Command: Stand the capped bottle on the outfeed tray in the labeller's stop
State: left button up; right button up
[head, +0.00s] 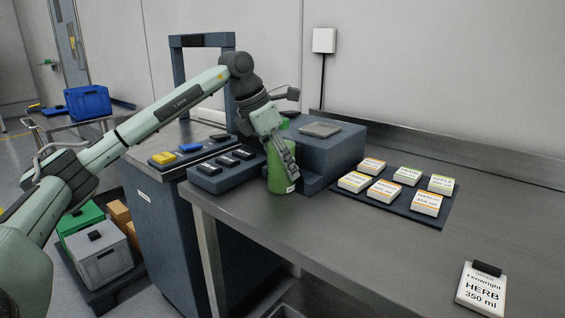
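The green bottle (280,178) is upright at the left front of the blue-grey labeller (330,153), on or just above the steel table. My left gripper (285,158) reaches down at the bottle from above. One finger lies across the bottle's upper right side; the other finger is hidden, so whether it grips is unclear. The gripper covers the bottle's top, and a bit of green shows behind it. The labeller's stop is not clearly visible behind the gripper. I cannot pick out the outfeed tray with certainty. My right gripper is out of view.
A dark mat (447,213) holds several label stacks right of the labeller. A HERB 350 ml label block (481,292) lies at the front right. A control block (222,175) stands left of the bottle, beside the filler frame (178,80). The table's front middle is clear.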

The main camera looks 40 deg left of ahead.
pick_arm(q)
jog(key=o, duration=0.3)
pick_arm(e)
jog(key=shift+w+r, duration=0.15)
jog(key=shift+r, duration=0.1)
pick_arm(q)
jog(key=shift+r, duration=0.1)
jog(key=shift+r, duration=0.2)
jog(key=v, duration=1.1)
jog(key=shift+s+a+r, duration=0.1)
jog(key=shift+s+r, duration=0.15)
jog(key=shift+r, duration=0.05)
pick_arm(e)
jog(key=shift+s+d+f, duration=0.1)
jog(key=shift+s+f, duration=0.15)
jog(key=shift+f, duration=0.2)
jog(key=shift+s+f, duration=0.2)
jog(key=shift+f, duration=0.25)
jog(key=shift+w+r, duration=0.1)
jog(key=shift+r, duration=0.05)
pick_arm(q)
jog(key=shift+f, duration=0.1)
